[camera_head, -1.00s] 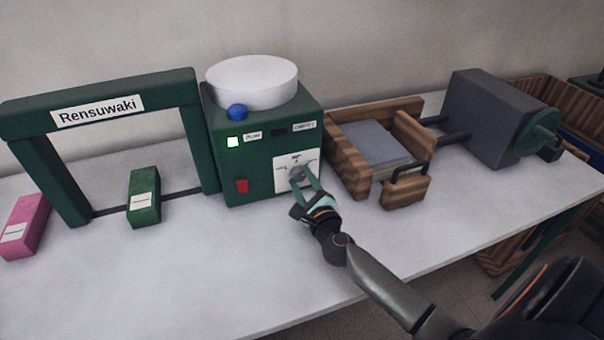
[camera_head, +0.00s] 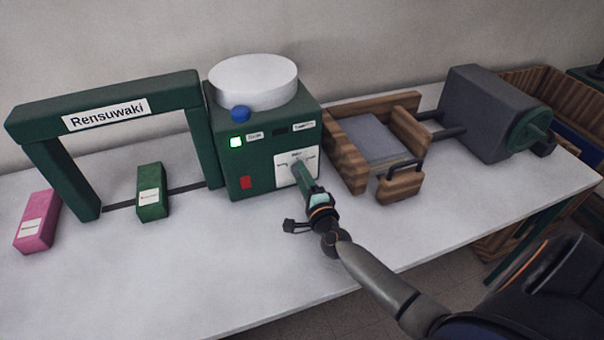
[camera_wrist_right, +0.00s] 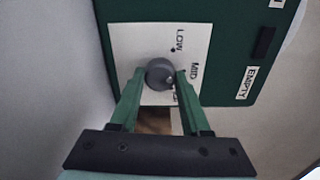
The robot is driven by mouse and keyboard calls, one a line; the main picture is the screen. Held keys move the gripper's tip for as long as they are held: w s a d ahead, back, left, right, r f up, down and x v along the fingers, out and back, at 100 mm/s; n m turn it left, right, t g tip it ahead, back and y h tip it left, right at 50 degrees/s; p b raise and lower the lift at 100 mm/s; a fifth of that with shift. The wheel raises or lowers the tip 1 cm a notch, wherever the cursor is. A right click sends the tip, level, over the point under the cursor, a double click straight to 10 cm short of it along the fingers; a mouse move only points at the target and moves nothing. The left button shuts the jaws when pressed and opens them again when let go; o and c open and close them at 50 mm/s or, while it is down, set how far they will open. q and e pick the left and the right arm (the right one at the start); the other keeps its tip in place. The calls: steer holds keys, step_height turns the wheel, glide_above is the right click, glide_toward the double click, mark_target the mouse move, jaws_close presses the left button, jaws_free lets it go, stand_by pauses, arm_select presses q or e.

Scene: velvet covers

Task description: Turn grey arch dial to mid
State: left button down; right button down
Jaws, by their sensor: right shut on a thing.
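The grey dial (camera_wrist_right: 158,73) sits on a white plate (camera_head: 284,175) on the front of the green machine box (camera_head: 238,165) beside the arch (camera_head: 110,110). The wrist view shows LOW and MID on the plate and a third label partly hidden by my right finger. A small light mark shows on the dial's lower right side in the wrist view. My right gripper (camera_wrist_right: 158,88) is shut on the dial, one green finger on each side. In the head view my right gripper (camera_head: 303,173) is turned edge-on and hides most of the dial. My left gripper is not in view.
A green block (camera_head: 152,192) lies under the arch and a pink block (camera_head: 37,221) at the left. A wooden vise-like fixture (camera_head: 402,182) stands to the right. The front table is clear.

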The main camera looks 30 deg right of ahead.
stand_by(0.3)
steer(key=shift+c, duration=1.9)
jaws_free()
steer(key=v, duration=1.2)
steer(key=shift+s+a, duration=0.15)
steer(key=shift+s, duration=0.1)
